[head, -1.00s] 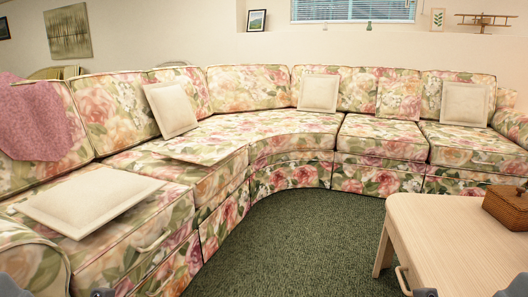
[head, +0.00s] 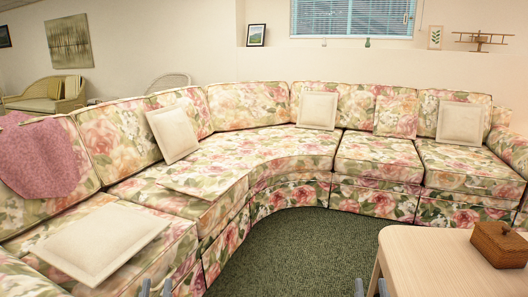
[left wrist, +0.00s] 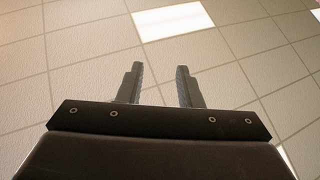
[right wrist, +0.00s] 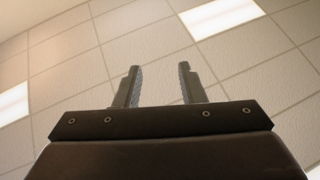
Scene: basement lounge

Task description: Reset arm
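My left gripper (left wrist: 158,78) is open and empty in the left wrist view, its two fingers apart with ceiling tiles behind them. Its fingertips (head: 155,290) just show at the bottom edge of the head view, in front of the sofa. My right gripper (right wrist: 158,76) is also open and empty against the ceiling in the right wrist view. Its fingertips (head: 371,289) show at the bottom edge of the head view, by the left side of the wooden table (head: 425,250). Both grippers point upward. Most of both arms is out of view.
A floral corner sofa (head: 255,165) curves round the left and back, with cream cushions (head: 100,242) and a pink cloth (head: 38,160) on it. A woven box (head: 499,243) sits on the table at right. Green carpet (head: 290,250) is clear in the middle.

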